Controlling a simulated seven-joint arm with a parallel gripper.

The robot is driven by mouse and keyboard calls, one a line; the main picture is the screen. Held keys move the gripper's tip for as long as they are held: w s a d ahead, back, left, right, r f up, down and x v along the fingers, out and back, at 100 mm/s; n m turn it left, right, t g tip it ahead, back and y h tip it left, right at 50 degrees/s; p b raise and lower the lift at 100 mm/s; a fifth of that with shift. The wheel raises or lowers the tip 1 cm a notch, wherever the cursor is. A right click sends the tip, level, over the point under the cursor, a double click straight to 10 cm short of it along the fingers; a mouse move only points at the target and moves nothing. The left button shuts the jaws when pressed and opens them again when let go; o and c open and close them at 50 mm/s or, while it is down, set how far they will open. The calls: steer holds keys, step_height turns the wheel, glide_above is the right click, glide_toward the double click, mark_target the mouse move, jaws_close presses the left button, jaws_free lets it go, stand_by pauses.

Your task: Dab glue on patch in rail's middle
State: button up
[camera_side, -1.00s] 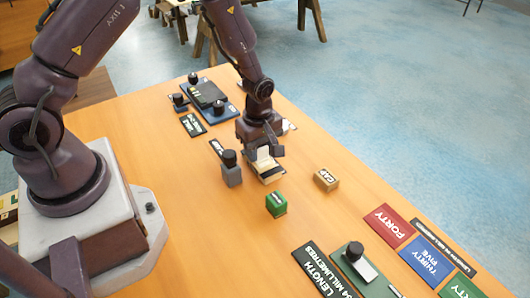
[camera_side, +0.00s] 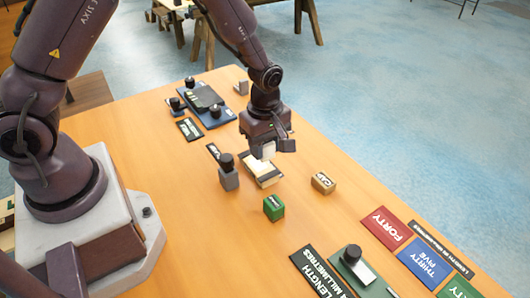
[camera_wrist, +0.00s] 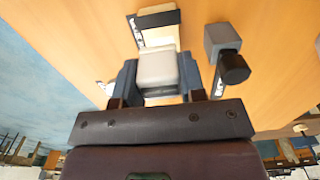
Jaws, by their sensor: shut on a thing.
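My gripper (camera_side: 272,150) is above the middle of the table, shut on a pale grey block (camera_wrist: 157,70). The block shows between the two fingers in the wrist view and partly in the side view (camera_side: 268,151). Just below it on the table lies a pale wooden piece with dark bands (camera_side: 262,174), which looks like the rail. In the wrist view this piece (camera_wrist: 160,38) shows beyond the held block, with a black label on it. The held block seems apart from it. I cannot make out a glue patch.
A grey block with a black knob (camera_side: 229,172) stands close left of the rail. A green block (camera_side: 274,208) and a tan block (camera_side: 323,183) stand nearer the front and right. A blue fixture (camera_side: 205,105) is behind; a green fixture (camera_side: 358,272) and coloured plates are at front right.

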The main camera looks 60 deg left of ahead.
steer(key=shift+r, duration=1.45)
